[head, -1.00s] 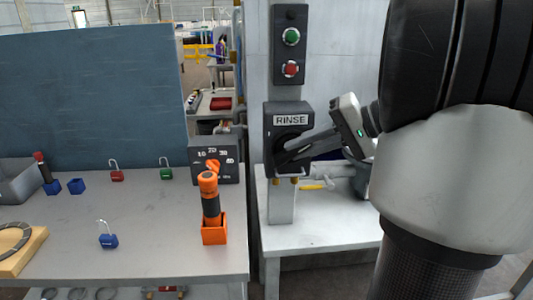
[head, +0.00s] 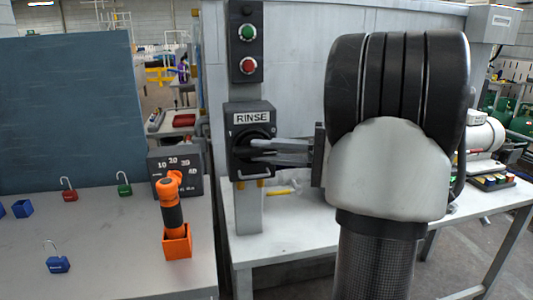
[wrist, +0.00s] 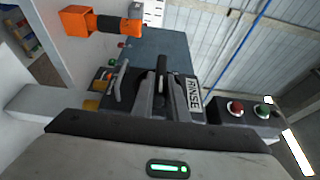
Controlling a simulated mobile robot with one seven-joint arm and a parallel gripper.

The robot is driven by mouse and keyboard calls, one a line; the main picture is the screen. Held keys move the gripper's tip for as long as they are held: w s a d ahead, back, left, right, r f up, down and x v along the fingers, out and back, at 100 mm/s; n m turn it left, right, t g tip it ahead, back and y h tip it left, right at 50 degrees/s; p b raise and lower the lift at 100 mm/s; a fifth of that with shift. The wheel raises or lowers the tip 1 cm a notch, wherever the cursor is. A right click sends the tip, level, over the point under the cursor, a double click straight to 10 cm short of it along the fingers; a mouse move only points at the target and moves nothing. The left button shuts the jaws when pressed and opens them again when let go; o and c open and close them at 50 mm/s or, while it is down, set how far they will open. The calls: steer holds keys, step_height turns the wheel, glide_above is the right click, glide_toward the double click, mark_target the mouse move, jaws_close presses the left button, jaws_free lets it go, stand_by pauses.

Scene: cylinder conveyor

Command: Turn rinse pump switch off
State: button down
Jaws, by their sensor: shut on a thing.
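The rinse switch is a dark box (head: 268,108) with a white RINSE label, mounted on a grey post; it also shows in the wrist view (wrist: 193,95), turned sideways. My gripper (head: 254,148) reaches in from the right, its fingers roughly level at the front of the box. In the wrist view, my gripper (wrist: 160,100) is shut on the black switch handle (wrist: 161,65), which stands between the two fingers. The fingers hide much of the knob in the head view, and I cannot read its position marks.
A green button (head: 247,32) and a red button (head: 248,66) sit above the box. An orange torch (head: 172,205) stands in a holder on the left bench, near a dial box (head: 192,158). Several padlocks lie on that bench. A yellow-handled valve (head: 278,192) is below right.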

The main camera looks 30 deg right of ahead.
steer(key=shift+a, duration=0.1)
stand_by(0.3)
steer(key=c, duration=1.7)
jaws_free()
steer(key=shift+c, duration=0.2)
steer(key=p+v, duration=0.4)
steer(key=v, duration=1.3)
steer(key=shift+d+p, duration=0.2)
steer(key=shift+p, duration=0.1)
steer(key=shift+s, duration=0.15)
